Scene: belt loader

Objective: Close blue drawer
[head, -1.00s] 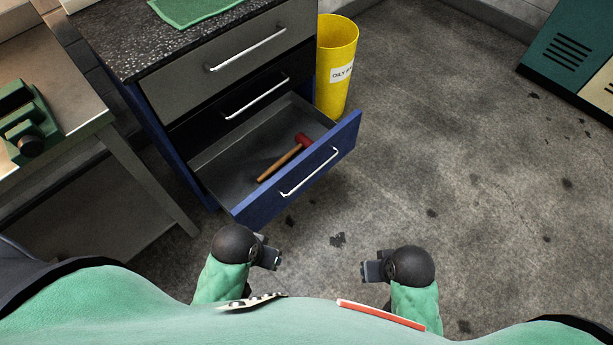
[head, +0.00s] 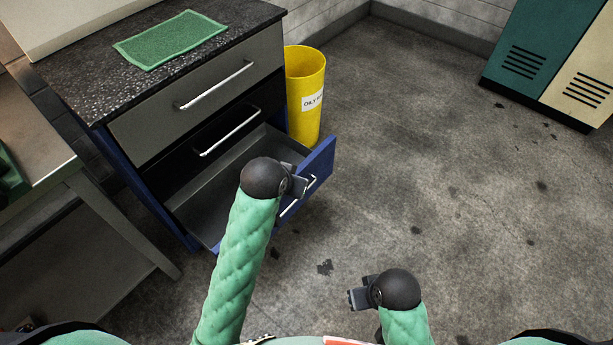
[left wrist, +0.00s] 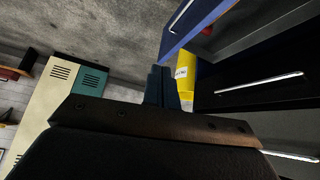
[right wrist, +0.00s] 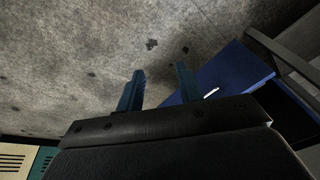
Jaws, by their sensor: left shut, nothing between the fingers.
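The blue drawer (head: 318,168) is the bottom drawer of the cabinet and stands pulled out. Its front has a silver bar handle (head: 290,207). My left gripper (head: 301,186) is in front of the drawer's front panel in the head view; I cannot tell whether it touches. Its fingers are shut and empty in the left wrist view (left wrist: 161,85), with the blue panel (left wrist: 190,25) just beyond.
A yellow bin (head: 305,95) stands just behind the drawer. A metal bench (head: 110,215) is at left. The floor at right is clear up to the lockers (head: 550,60).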

